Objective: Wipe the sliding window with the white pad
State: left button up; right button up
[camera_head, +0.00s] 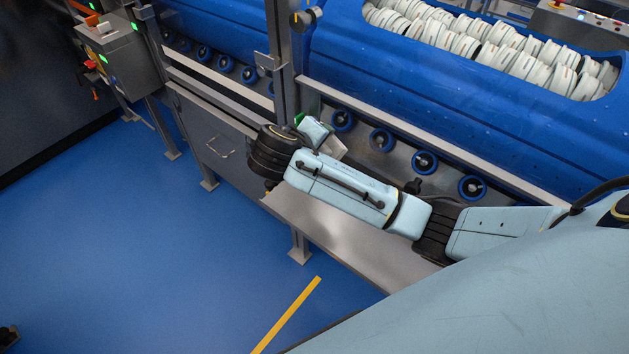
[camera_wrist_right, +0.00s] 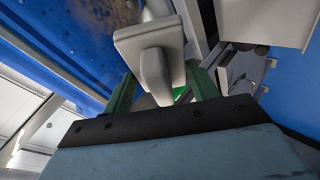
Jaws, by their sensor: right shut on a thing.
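The white pad (camera_wrist_right: 150,42) is a squarish block with a thick handle, seen up close in the right wrist view. My right gripper (camera_wrist_right: 162,88) has its green fingers on either side of the handle and is shut on it. In the head view my right arm reaches in from the right, and the gripper end (camera_head: 312,130) is beside the grey post, largely hidden by the wrist. A pale part of the pad may show there. The sliding window is not clearly made out; a speckled brownish patch in a blue panel (camera_wrist_right: 85,50) shows beyond the pad. My left gripper is not in view.
A grey upright post (camera_head: 281,60) stands close to my right wrist. A blue machine (camera_head: 430,95) holds many white tubs (camera_head: 490,42), with blue rollers (camera_head: 382,140) below it. A metal ledge (camera_head: 335,235) lies under my arm. The blue floor (camera_head: 150,240) at left is mostly clear.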

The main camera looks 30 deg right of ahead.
jog(key=f+n+t+h, duration=0.1)
jog(key=s+f+n+t+h+b, duration=0.1)
jog(key=f+t+h, duration=0.1)
jog(key=f, duration=0.1)
jog(key=shift+s+d+n+b, duration=0.15)
jog(key=shift+d+n+b, duration=0.1)
jog(key=shift+n+b, duration=0.15)
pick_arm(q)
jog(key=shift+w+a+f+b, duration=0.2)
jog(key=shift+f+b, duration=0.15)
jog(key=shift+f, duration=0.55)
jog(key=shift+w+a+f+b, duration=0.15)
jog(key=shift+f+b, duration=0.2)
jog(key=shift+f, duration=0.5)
pick_arm(e)
jog(key=shift+d+f+n+t+h, duration=0.35)
jog(key=shift+d+f+n+t, duration=0.25)
jog(key=shift+t, duration=0.35)
jog(key=shift+d+f+n+t+h, duration=0.35)
jog(key=shift+d+n+t, duration=0.35)
jog(key=shift+t, duration=0.25)
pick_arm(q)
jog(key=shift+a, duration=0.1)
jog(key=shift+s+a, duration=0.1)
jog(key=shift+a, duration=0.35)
pick_arm(e)
jog(key=shift+d, duration=0.25)
jog(key=shift+d, duration=0.1)
